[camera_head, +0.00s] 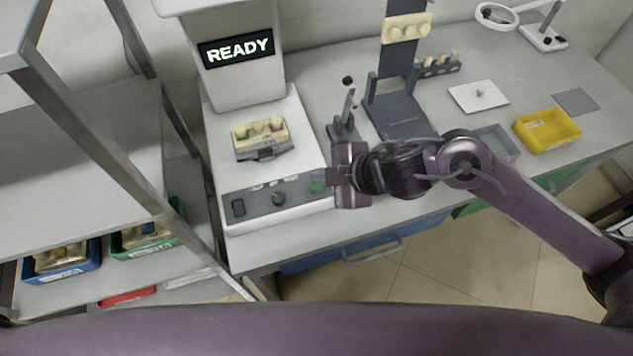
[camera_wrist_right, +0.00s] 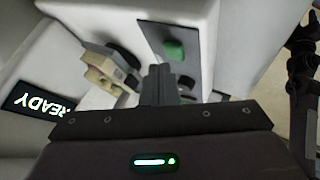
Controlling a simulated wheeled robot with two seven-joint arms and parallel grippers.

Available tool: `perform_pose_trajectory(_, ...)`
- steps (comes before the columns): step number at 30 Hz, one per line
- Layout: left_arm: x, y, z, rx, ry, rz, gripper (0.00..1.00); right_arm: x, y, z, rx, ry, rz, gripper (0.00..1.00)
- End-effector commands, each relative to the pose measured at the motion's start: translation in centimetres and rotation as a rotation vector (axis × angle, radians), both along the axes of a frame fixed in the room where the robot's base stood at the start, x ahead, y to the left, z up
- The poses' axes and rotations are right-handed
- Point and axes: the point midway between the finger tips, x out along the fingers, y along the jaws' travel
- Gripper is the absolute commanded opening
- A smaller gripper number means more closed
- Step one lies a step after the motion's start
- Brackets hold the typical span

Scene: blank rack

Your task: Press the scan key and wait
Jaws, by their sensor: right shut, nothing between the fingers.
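A white scanner (camera_head: 222,70) stands at the left of the bench. Its dark display (camera_head: 236,48) reads READY, and the display also shows in the wrist view (camera_wrist_right: 38,104). A green key (camera_head: 316,187) sits at the right end of the grey control panel (camera_head: 255,203) on its base; it also shows in the wrist view (camera_wrist_right: 174,50). My right gripper (camera_head: 329,176) is shut and empty, with its fingertips close beside the green key. In the wrist view its fingers (camera_wrist_right: 158,80) point toward the panel; I cannot tell whether they touch. My left gripper is out of view.
A beige block holder (camera_head: 260,135) rests on the scanner base. A dark stand (camera_head: 398,112) and a small holder (camera_head: 343,130) are behind my right arm. A yellow tray (camera_head: 547,131) lies at right. A metal rack with blue (camera_head: 62,275) and green bins stands at left.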

Motion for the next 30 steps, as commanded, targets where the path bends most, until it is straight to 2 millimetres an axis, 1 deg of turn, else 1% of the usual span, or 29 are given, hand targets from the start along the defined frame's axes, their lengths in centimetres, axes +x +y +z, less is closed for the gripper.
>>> perform_pose_trajectory(3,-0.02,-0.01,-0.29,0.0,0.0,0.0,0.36,-0.02,0.02,-0.51,0.0,0.0,0.0,0.0)
perform_pose_trajectory(15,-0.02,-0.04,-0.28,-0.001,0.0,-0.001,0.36,-0.01,0.01,-0.54,0.0,0.0,0.0,0.0)
perform_pose_trajectory(30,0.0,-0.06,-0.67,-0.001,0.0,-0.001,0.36,-0.02,0.01,-1.13,0.0,0.001,0.001,0.0)
